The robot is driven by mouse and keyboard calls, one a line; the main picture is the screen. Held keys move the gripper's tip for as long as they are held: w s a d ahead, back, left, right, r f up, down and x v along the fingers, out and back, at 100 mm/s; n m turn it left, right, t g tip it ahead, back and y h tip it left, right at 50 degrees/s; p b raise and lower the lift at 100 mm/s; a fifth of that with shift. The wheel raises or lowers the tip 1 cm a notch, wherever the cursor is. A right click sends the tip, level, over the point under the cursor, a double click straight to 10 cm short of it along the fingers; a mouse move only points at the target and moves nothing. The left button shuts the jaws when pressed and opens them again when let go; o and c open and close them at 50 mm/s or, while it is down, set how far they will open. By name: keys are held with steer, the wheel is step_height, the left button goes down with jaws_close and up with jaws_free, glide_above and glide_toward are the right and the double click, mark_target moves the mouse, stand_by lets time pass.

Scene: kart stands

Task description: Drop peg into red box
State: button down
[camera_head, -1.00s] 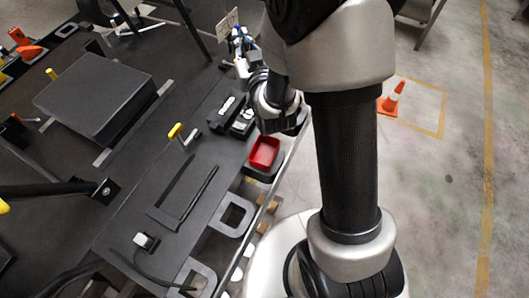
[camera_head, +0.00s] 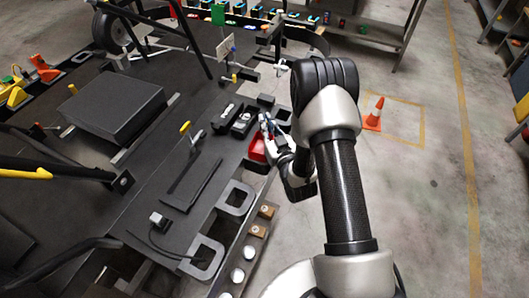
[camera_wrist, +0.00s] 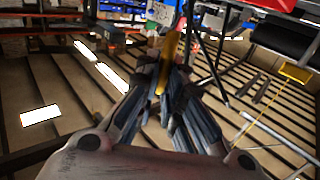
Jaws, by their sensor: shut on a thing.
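A yellow peg (camera_wrist: 171,48) shows between the fingertips of my gripper (camera_wrist: 166,78) in the wrist view. The fingers are shut on it and the peg sticks out past their tips. In the head view my gripper (camera_head: 268,126) is right by the red box (camera_head: 257,149), at the kart's right edge. The fingers and wrist overlap part of the box there, so its inside is mostly hidden. I cannot tell the peg's height over the box, and the peg cannot be made out in the head view.
Two black holders (camera_head: 241,124) stand left of the red box on the dark kart deck. A yellow-topped lever (camera_head: 185,128) rises farther left. A large black block (camera_head: 112,106) lies beyond. An orange cone (camera_head: 374,114) stands on the open floor at right.

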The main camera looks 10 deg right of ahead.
steer(key=shift+w+f+b, duration=0.15)
steer(key=shift+f+b, duration=1.2)
steer(key=shift+f, duration=1.45)
steer(key=c, duration=1.6)
jaws_free()
steer(key=shift+c, duration=0.2)
steer(key=s, duration=0.5)
steer(key=s+d, duration=0.1)
steer(key=s, duration=0.1)
steer(key=shift+s+d, duration=0.1)
steer(key=shift+s, duration=0.2)
